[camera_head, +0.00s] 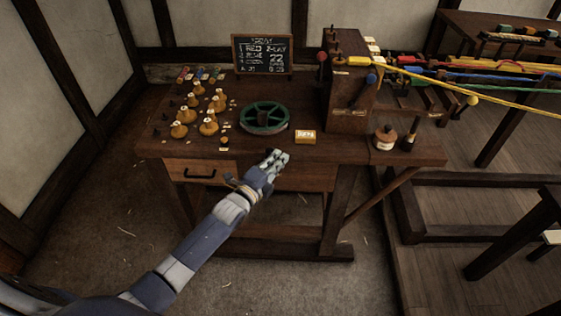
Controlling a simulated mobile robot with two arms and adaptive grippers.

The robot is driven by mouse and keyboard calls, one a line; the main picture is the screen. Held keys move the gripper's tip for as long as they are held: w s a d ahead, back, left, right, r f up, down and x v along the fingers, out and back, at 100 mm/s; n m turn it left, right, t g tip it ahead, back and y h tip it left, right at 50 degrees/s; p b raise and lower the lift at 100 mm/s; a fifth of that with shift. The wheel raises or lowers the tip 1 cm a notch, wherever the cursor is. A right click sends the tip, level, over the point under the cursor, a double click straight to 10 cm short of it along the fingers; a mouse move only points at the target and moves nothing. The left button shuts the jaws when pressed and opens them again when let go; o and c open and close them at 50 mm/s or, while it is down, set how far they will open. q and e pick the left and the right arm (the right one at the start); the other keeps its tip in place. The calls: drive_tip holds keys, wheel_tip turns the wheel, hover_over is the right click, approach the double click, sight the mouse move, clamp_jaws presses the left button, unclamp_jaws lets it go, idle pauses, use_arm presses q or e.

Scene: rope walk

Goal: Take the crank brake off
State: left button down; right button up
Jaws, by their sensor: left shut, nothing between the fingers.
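A wooden box-like machine (345,100) stands at the right of the workbench, with knobbed levers on its face and top. A red-knobbed lever (320,57) is on its left side, and a blue knob (371,79) is on its right. I cannot tell which of these is the crank brake. My left gripper (277,157) is shut and empty at the bench's front edge, in front of the small yellow box. It is apart from the machine, below and to its left. My right gripper is not in view.
A green wheel (264,117), a small yellow box (305,136) and several yellow tops (209,126) sit on the bench. A chalkboard (262,54) stands behind. A jar (385,138) is at the right. Coloured ropes (470,78) run right from the machine.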

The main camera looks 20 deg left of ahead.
use_arm(q)
drive_tip(key=shift+s+a+r+n+t+b, duration=0.25)
drive_tip(key=shift+s+a+n+t+b, duration=0.25)
drive_tip(key=shift+a+n, duration=0.5)
drive_tip(key=shift+s+a+r+n+t+b, duration=0.25)
drive_tip(key=shift+a+n+b, duration=0.35)
drive_tip(key=shift+a, duration=0.65)
drive_tip(key=shift+s+a+r+n+t+b, duration=0.25)
drive_tip(key=shift+a+n+t+b, duration=0.25)
drive_tip(key=shift+a+n, duration=0.5)
drive_tip(key=shift+a, duration=0.25)
